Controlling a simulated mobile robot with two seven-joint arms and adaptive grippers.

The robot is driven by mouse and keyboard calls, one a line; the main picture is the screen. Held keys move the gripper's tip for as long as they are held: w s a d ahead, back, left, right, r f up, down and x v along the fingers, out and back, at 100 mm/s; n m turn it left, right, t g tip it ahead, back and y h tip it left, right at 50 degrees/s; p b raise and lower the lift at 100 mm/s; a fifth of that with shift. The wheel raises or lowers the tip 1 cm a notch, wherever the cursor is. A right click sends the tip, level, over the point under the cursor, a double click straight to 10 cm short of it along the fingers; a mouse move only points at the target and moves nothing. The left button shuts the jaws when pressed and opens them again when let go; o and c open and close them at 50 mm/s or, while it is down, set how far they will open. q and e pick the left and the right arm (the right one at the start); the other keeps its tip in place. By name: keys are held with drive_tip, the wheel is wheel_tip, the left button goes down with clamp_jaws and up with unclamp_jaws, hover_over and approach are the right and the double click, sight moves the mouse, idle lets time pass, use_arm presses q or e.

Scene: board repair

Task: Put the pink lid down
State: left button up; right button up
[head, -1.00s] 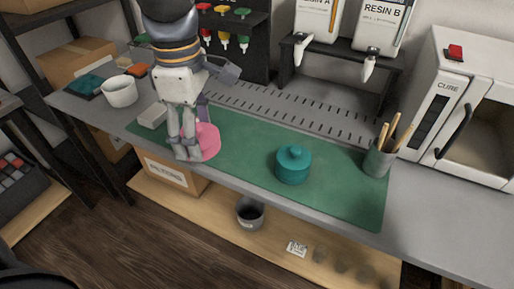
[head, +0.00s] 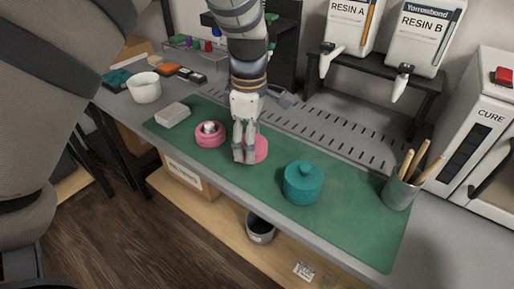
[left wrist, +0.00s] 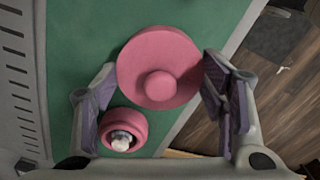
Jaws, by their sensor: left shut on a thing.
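The pink lid (head: 262,149) is a round disc, partly hidden behind my left gripper (head: 244,158) in the head view. In the left wrist view the lid (left wrist: 160,50), with its round knob, lies between the two fingers of the left gripper (left wrist: 162,100), which is shut on it. The lid is over the green mat (head: 352,217); I cannot tell whether it touches the mat. An open pink pot (head: 210,140) with a pale, shiny thing inside sits on the mat left of the gripper. It also shows in the left wrist view (left wrist: 108,125). My right gripper is not in view.
A teal lidded jar (head: 302,187) stands on the mat to the right, and a cup of sticks (head: 400,193) at the mat's right end. A grey block (head: 172,113) and white cup (head: 144,88) are at the left. Bare mat lies between lid and jar.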

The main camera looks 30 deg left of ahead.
use_arm(q)
drive_tip(key=shift+w+f, duration=0.2)
drive_tip(key=shift+f, duration=0.7)
drive_tip(key=shift+w+f, duration=0.2)
drive_tip(key=shift+f, duration=0.7)
drive_tip(key=shift+f, duration=0.2)
drive_tip(key=o, duration=1)
wheel_tip(320, 180, up, 12)
drive_tip(key=shift+r+p, duration=0.25)
drive_tip(key=shift+p, duration=0.05)
